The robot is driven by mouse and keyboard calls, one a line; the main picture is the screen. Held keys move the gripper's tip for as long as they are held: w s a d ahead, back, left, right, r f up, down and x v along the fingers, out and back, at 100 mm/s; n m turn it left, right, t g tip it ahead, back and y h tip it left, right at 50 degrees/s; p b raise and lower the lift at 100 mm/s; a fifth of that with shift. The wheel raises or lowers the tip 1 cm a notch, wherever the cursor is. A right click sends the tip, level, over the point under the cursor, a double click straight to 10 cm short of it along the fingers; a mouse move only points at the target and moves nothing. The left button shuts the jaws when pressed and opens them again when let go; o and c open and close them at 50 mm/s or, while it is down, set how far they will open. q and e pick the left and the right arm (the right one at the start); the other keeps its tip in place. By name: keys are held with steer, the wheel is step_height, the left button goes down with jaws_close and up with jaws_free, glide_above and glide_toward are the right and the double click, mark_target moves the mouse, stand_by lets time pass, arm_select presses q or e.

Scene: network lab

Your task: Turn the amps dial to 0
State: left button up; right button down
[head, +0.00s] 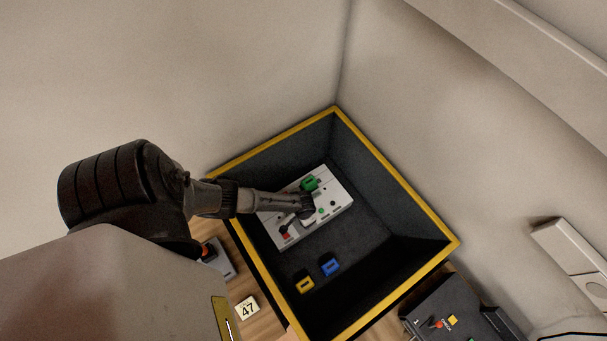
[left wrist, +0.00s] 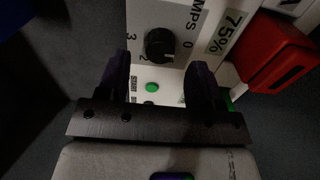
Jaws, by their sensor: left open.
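The amps dial (left wrist: 158,45) is a round black knob on a white panel (left wrist: 180,15) in the left wrist view. The numbers 0, 2 and 3 show around it, with part of the word AMPS; I cannot tell for sure where its pointer is. My left gripper (left wrist: 159,78) is open, its two dark fingertips apart and just below the dial in the picture, one to each side; I see no contact. In the head view, the white device (head: 335,205) lies in a black bin, and my left gripper (head: 303,207) is over it, hiding the dial. My right gripper is not in view.
The bin has a yellow rim (head: 400,179) and high walls around the device. A yellow block (head: 304,283) and a blue block (head: 330,265) lie on its floor. A green button (left wrist: 152,87) and a red block (left wrist: 278,52) are close to the fingers.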

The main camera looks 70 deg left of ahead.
arm_select(q)
step_height(320, 180, up, 10)
steer(key=p, duration=0.2)
steer(key=shift+r+p, duration=0.15)
steer(key=shift+p, duration=0.25)
stand_by(0.5)
